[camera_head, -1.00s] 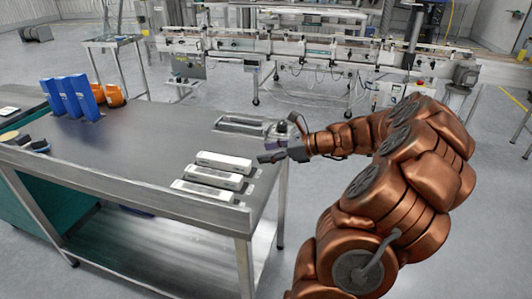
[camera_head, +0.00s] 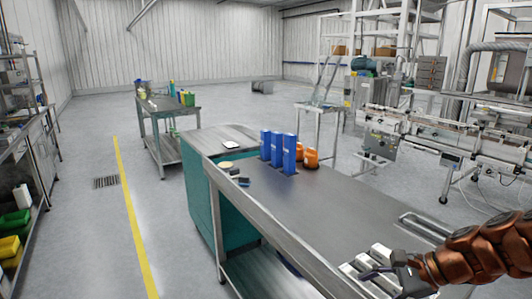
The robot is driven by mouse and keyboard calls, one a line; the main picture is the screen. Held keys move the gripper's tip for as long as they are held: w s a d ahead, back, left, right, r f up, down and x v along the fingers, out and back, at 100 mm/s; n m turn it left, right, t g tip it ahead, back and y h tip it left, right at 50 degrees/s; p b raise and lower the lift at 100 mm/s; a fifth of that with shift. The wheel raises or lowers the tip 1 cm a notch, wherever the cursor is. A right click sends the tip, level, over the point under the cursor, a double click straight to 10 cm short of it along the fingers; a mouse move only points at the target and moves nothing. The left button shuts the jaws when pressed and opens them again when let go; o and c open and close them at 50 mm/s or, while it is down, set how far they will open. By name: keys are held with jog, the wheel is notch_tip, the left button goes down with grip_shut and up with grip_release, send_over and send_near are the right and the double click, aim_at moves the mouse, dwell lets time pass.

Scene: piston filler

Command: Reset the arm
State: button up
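My copper-coloured arm (camera_head: 480,251) enters from the right edge at the lower right. My gripper (camera_head: 385,270) is grey and sits over the near right end of the dark-topped table. It overlaps the white boxes (camera_head: 381,252) lying on that end, and partly hides them. I cannot tell whether it touches them. The fingers are small and dark, and I cannot tell whether they are open or shut. I see nothing clearly held.
Blue upright boxes (camera_head: 277,150) and orange bottles (camera_head: 311,159) stand on the table (camera_head: 330,205). A teal cabinet (camera_head: 204,200) is at its left. A conveyor line (camera_head: 430,135) runs at the right.

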jog(key=s+a+r+n+g+h+p, duration=0.1)
jog(key=s+a+n+g+h+p, duration=0.2)
jog(key=s+n, duration=0.4)
jog(key=s+a+n+g+h, duration=0.2)
jog(key=s+a+n, duration=0.35)
jog(key=s, duration=0.35)
jog(key=s+d+n+h+p, duration=0.2)
jog(key=s+d+n+h, duration=0.1)
jog(key=s, duration=0.4)
jog(key=shift+s+r+n+g+h, duration=0.3)
jog(key=shift+s+r+n, duration=0.1)
jog(key=shift+n, duration=0.35)
jog(key=shift+d, duration=0.1)
